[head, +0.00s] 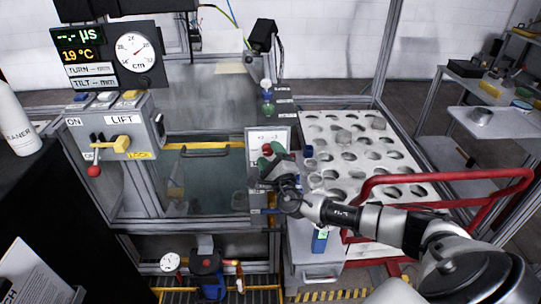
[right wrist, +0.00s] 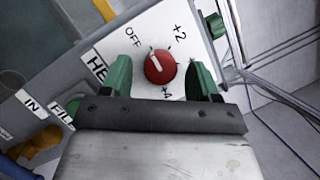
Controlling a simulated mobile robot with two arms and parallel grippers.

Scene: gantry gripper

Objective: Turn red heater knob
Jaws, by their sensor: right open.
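The red heater knob (right wrist: 160,67) sits on a white dial plate (right wrist: 132,58) marked OFF, +2 and +4. Its white pointer line points up toward the OFF side. In the right wrist view my right gripper (right wrist: 160,78) is open, with one green finger on each side of the knob and a visible gap to both. In the head view the right gripper (head: 272,158) is at the panel, and the red knob (head: 267,149) shows between its fingers. My left gripper is not in view.
A tank (head: 205,180) with a yellow bar is left of the heater panel. A white perforated tray (head: 365,150) and a red rail (head: 450,178) lie right, near my right arm. A LIFT control box (head: 125,125) with a red-ball lever stands at the left.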

